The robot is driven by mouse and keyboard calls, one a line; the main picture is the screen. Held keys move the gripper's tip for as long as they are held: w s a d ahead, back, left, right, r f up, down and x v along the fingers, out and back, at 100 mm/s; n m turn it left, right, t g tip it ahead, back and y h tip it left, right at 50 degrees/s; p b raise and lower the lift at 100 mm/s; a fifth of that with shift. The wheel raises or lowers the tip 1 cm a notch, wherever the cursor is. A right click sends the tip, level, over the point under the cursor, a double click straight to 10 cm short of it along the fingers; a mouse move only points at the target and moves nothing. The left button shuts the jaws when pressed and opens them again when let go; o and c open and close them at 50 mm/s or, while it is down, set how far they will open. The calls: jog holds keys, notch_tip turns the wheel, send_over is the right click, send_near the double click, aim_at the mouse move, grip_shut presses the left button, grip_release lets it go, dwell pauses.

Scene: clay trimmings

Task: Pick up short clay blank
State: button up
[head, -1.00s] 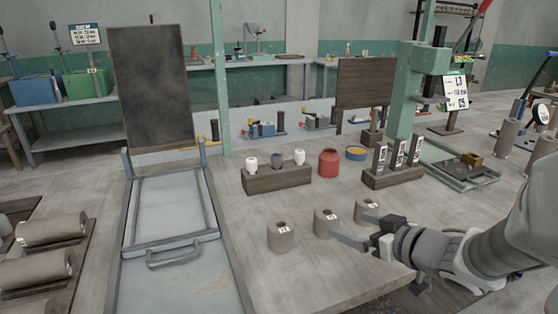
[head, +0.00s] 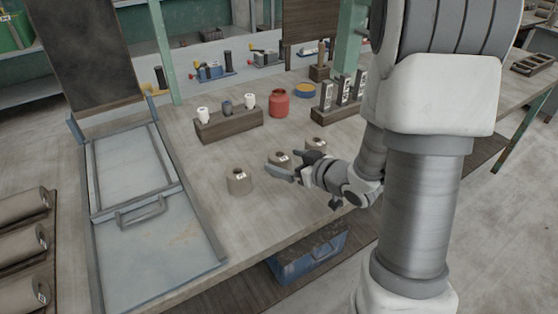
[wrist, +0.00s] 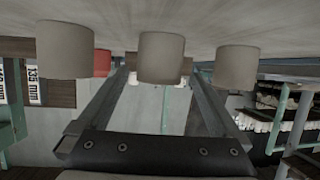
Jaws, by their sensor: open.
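In the upside-down wrist view the middle blank (wrist: 161,58) shows between my open fingers (wrist: 161,82), beyond the tips; nothing is held.
Behind the blanks stand a wooden block (head: 229,124) with small bottles, a red jar (head: 279,103), a yellow-topped blue bowl (head: 305,90) and a rack of labelled gauges (head: 338,115). A metal slab frame (head: 150,225) lies at left. The table's front edge is close to my arm.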

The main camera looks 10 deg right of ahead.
aim_at(277, 154)
jog(key=x, duration=0.4)
jog(key=b+x, duration=0.1)
jog(key=x, duration=0.1)
jog(key=shift+w+r, duration=0.25)
jog(key=shift+w, duration=0.05)
jog(key=shift+c, duration=0.2)
jog(key=c, duration=1.4)
jog(key=shift+r, duration=0.1)
jog(key=shift+c, duration=0.7)
jog(key=shift+r, duration=0.1)
